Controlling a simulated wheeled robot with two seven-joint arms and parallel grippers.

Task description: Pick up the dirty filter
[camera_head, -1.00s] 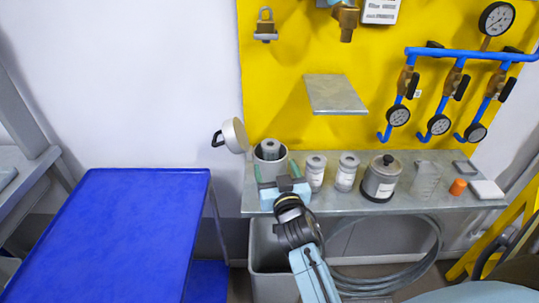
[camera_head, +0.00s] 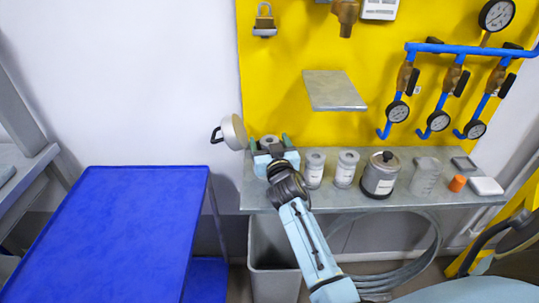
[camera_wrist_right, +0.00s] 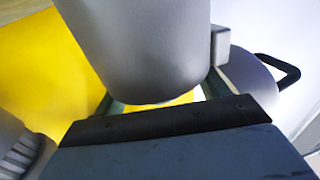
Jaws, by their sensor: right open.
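My right gripper (camera_head: 269,147) is at the left end of the metal shelf, with its fingers apart around a grey cylindrical thing. The top of a grey round piece with a hole, which looks like the filter (camera_head: 269,139), shows between the fingers in the head view. In the right wrist view a large plain grey cylinder (camera_wrist_right: 145,45) fills the space between the open fingers (camera_wrist_right: 160,98). I cannot tell there whether it is the filter or its canister, or whether the fingers touch it. The gripper hides most of the canister in the head view. My left gripper is not in view.
A pale pot-like part with a black handle (camera_head: 233,132) is close left of the gripper. Two labelled jars (camera_head: 314,170) and a lidded grey pot (camera_head: 380,177) stand to the right on the shelf (camera_head: 350,200). A blue cart top (camera_head: 120,225) is clear. A bin (camera_head: 273,255) is below.

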